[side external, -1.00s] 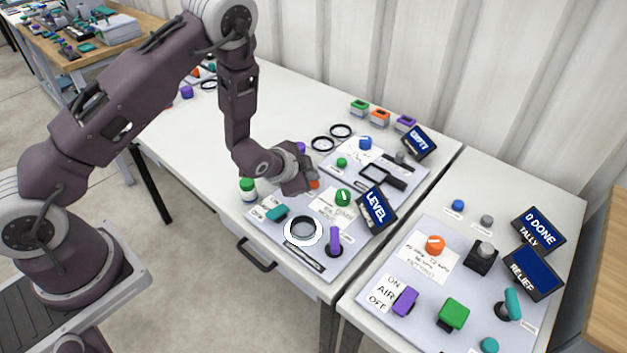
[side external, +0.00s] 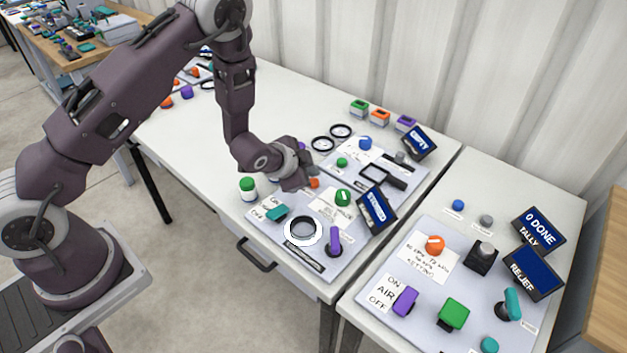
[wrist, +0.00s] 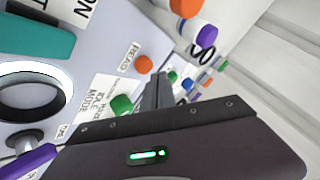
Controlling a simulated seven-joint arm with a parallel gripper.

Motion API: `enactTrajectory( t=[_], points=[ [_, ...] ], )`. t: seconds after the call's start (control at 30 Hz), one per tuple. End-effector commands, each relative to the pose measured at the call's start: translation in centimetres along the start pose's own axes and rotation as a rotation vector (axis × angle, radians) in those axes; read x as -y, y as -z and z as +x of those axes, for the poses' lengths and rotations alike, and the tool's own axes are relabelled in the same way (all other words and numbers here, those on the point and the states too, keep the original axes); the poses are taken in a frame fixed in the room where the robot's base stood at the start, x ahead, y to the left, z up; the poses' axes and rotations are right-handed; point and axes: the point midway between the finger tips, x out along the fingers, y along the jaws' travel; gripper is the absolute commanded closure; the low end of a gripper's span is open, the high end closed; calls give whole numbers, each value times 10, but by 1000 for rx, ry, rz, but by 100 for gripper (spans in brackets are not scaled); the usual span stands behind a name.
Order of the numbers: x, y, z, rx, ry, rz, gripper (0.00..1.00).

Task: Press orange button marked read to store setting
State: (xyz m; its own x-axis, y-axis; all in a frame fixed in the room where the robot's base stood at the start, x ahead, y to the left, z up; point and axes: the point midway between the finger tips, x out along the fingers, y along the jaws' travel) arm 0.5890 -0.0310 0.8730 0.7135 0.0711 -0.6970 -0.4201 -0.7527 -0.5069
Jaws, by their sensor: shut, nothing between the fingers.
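The orange button (side external: 315,183) sits at the back edge of the near panel, left of the green knob (side external: 343,198). In the wrist view the orange button (wrist: 143,64) stands beside a label that reads READ. My gripper (side external: 306,185) is shut and empty, just left of and above the button, with a small gap seeming to part them. In the wrist view its closed fingers (wrist: 157,92) point past the button, which is uncovered. The tilted blue display (side external: 376,208) on this panel appears to read STORED.
The panel also carries a teal switch (side external: 277,214), a round gauge ring (side external: 303,228) and a purple lever (side external: 335,241). A second panel (side external: 430,320) fills the right table.

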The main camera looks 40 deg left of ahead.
Motion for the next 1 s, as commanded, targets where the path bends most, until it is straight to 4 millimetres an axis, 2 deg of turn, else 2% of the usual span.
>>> enactTrajectory(
  t=[0.27, 0.73, 1.0],
  points=[
    [1, 1, -1, 0, 0, 0, 100],
    [24, 24, -32, -2, 2, 0, 100],
    [26, 26, -35, 0, 0, 0, 100]
  ],
)
